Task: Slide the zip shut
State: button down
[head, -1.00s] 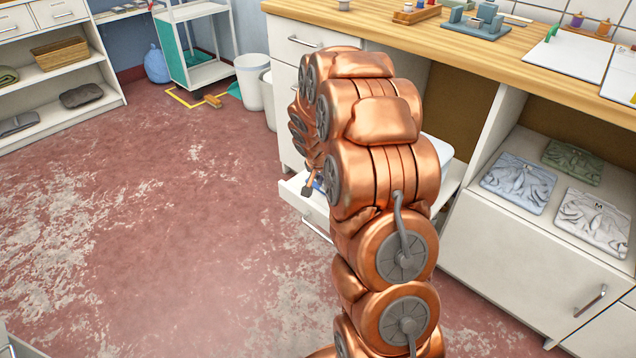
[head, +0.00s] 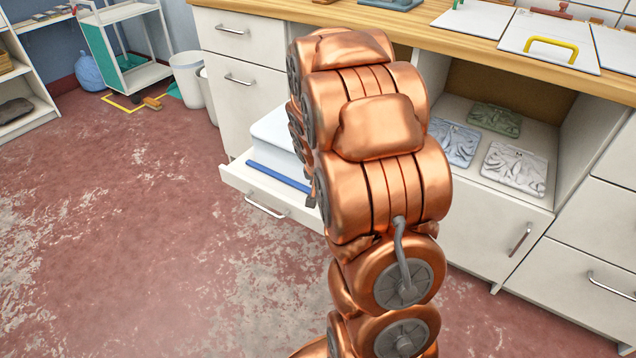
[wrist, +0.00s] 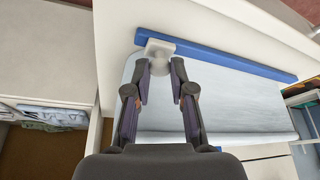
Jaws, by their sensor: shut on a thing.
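The zip shows in the wrist view as a long blue strip (wrist: 225,62) along the edge of a pale, flat-topped white item (wrist: 225,100). A small white slider (wrist: 160,47) with a rounded knob sits near the strip's left end. My gripper (wrist: 160,68) has its two fingertips closed on the slider's knob. In the head view the blue strip (head: 278,177) runs along the front of the white item (head: 277,130), which rests on a pulled-out drawer or shelf (head: 240,181). My copper arm hides the strip's right part, the slider and the gripper there.
A wooden worktop (head: 440,28) runs above white cabinets. White bins (head: 190,78) and a trolley (head: 125,50) stand at the back left. The red floor at left is clear.

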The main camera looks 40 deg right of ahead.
jog(key=shift+s, duration=0.15)
jog(key=c, duration=1)
grip_release()
jog(key=shift+s+a+r, duration=0.1)
jog(key=shift+a+r, duration=0.05)
jog(key=shift+r, duration=0.4)
jog(key=v, duration=1)
jog(key=shift+s+a+r, duration=0.1)
jog(key=shift+a+r, duration=0.05)
jog(key=shift+r, duration=0.2)
